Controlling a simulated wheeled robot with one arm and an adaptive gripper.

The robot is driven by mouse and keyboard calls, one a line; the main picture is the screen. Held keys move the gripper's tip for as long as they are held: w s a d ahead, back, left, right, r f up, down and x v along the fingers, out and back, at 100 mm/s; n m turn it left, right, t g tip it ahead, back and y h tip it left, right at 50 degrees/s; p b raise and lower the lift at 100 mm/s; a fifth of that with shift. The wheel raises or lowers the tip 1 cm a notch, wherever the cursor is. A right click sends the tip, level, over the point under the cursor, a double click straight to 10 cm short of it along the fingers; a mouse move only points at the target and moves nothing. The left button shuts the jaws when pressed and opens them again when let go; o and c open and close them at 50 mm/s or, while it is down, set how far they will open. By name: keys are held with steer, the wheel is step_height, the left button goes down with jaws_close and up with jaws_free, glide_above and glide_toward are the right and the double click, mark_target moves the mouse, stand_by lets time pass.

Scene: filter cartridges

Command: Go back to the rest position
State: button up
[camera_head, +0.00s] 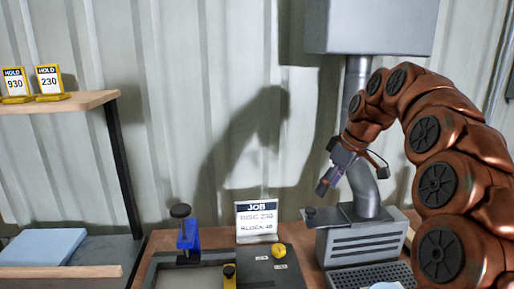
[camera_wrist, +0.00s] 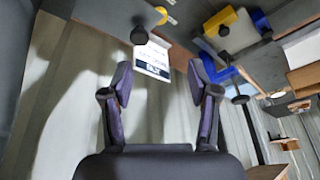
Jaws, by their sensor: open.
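My gripper (camera_head: 323,187) hangs at the end of my arched copper arm, above the right part of the bench, near a grey bent pipe. In the wrist view my gripper (camera_wrist: 163,88) has its two fingers spread wide apart with nothing between them. The white job card (camera_wrist: 153,57) shows beyond the gap between the fingers. In the head view the job card (camera_head: 257,222) stands upright at the back of the bench.
A blue clamp-like device (camera_head: 188,236) with a black knob stands left of the card. A yellow piece (camera_head: 278,251) lies on a dark panel. A grey machine (camera_head: 352,241) with the pipe stands at right. A shelf (camera_head: 60,104) holds two yellow hold tags. The wall behind is corrugated.

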steer(key=s+a+f+m+g+h, duration=0.1)
steer(key=s+a+f+m, duration=0.15)
steer(key=s, duration=0.65)
steer(key=s+a+f+m+g, duration=0.1)
steer(key=s+a+f, duration=0.2)
steer(key=s, duration=0.5)
steer(key=s+d+f+m, duration=0.1)
steer(key=s+f+m, duration=0.1)
steer(key=s+f, duration=0.2)
steer(key=s+d+f+m+g+h, duration=0.1)
steer(key=s+f, duration=0.3)
steer(key=s, duration=0.7)
steer(key=s+d+f+m+g+h, duration=0.1)
steer(key=s+f+m, duration=0.2)
steer(key=s, duration=0.5)
steer(key=shift+d+f, duration=0.15)
steer(key=shift+f, duration=0.75)
steer(key=shift+s, duration=0.1)
